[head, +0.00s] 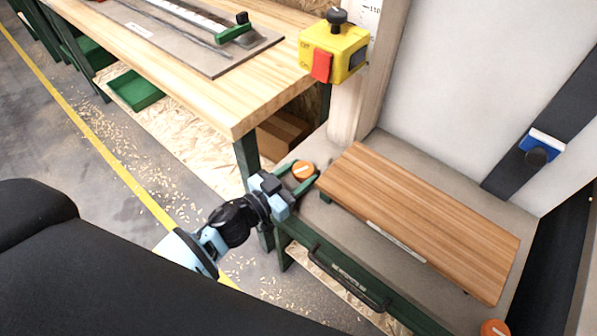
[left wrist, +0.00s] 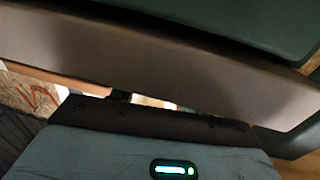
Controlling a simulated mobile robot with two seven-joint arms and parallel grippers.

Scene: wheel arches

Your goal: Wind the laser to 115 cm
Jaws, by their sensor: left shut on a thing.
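The laser looks to be the yellow box (head: 335,52) with a black knob on top and a red switch marked Off and On. It sits on an upright post beside a white scale (head: 364,14), where a mark near 110 shows; the exact reading cannot be made out. My left gripper (head: 299,178) is at the near left corner of the grey bench, its green fingers closed around an orange round knob (head: 303,168) with a white line. My right gripper is not in view.
A wooden board (head: 420,215) lies on the grey bench right of the gripper. A second orange knob (head: 494,328) is at the lower right. A blue-and-white block with a black knob (head: 540,148) sits on a dark rail. A wooden workbench (head: 200,75) stands at upper left.

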